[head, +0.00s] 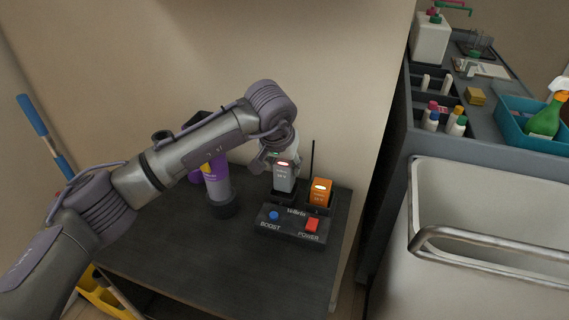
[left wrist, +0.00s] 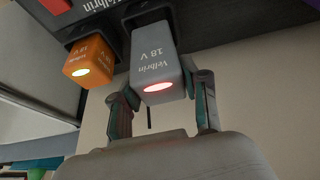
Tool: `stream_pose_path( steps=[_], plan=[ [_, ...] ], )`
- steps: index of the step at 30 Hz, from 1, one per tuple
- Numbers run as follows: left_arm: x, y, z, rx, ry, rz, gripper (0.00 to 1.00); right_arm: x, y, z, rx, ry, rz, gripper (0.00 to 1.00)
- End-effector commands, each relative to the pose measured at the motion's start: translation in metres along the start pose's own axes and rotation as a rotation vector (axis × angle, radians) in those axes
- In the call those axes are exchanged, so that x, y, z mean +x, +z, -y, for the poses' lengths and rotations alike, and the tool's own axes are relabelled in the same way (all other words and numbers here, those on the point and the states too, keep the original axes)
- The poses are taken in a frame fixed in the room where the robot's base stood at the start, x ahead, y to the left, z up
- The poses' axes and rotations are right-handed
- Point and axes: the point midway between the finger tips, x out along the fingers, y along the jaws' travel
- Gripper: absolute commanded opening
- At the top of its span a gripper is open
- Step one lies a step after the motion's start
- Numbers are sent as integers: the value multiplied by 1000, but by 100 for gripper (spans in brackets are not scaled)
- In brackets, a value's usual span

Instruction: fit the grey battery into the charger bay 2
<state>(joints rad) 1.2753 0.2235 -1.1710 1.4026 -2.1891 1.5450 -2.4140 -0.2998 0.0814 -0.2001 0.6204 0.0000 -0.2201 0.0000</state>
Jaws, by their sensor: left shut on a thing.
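The grey battery (head: 284,177) is upright at the left bay of the black charger (head: 290,228), with a lit red-white light on its top end. It also shows in the left wrist view (left wrist: 156,66), reaching the charger. My left gripper (head: 270,162) is shut on it, with one finger on each side in the left wrist view (left wrist: 162,98). An orange battery (head: 320,192) stands in the bay to the right. The charger has a blue BOOST button (head: 274,215) and a red POWER button (head: 312,225). Whether the grey battery is fully seated cannot be told. My right gripper is out of view.
A grey-and-purple cylindrical device (head: 217,184) stands left of the charger on the dark table (head: 190,255). A thin black rod (head: 312,160) rises behind the charger. A white cart with a metal rail (head: 490,225) stands to the right. The table front is clear.

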Motion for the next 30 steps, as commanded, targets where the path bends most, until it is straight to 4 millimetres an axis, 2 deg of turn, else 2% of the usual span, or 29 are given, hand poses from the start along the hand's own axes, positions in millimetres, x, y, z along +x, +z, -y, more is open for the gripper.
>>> stream_pose_path(
  steps=[30],
  plan=[
    [18,7,0,0,0,-2,0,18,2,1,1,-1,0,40]
  ],
)
